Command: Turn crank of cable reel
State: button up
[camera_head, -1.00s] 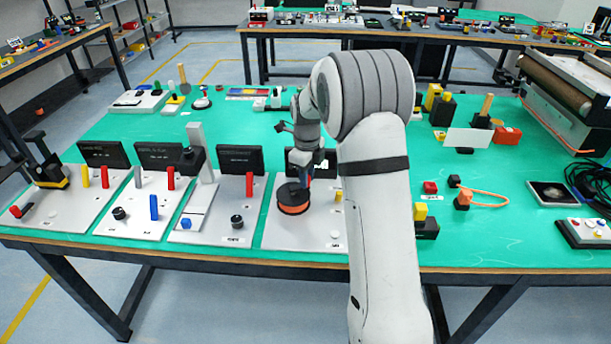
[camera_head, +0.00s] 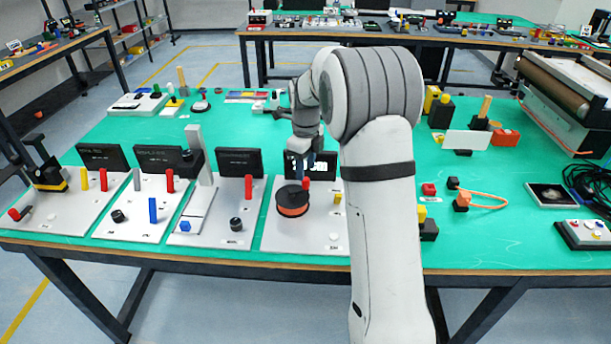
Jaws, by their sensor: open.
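The cable reel (camera_head: 292,204) is a black-topped disc with an orange band. It lies flat on the rightmost grey board of the front row. A small red upright peg (camera_head: 306,184), which looks like the crank handle, stands at the reel's back right edge. My gripper (camera_head: 303,172) points down from the arm, right over or just behind this peg. Its fingers are small and dark, and partly blend with the black display behind. I cannot tell whether they touch the peg.
A black display panel (camera_head: 325,164) with white markings stands behind the reel. A yellow peg (camera_head: 337,197) and a white button (camera_head: 333,237) are on the same board. To the left, another board holds a red post (camera_head: 248,188) and a black knob (camera_head: 236,223).

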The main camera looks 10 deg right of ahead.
aim_at(306, 179)
jog(key=shift+r, duration=1.6)
jog(key=shift+s+r, duration=0.15)
jog(key=shift+r, duration=0.05)
jog(key=s+a+r+n+t, duration=0.1)
jog(key=s+r+n, duration=0.2)
jog(key=s+n, duration=0.35)
jog(key=s+a+r+n, duration=0.1)
jog(key=s+r+n, duration=0.2)
jog(key=s+n, duration=0.4)
jog(key=s+f+n+t, duration=0.1)
jog(key=s+f+n, duration=0.1)
jog(key=s+n, duration=1.1)
jog(key=s+a, duration=0.1)
jog(key=s, duration=0.4)
jog(key=shift+f+t+p, duration=0.15)
jog(key=shift+t+p, duration=0.15)
jog(key=shift+p, duration=0.1)
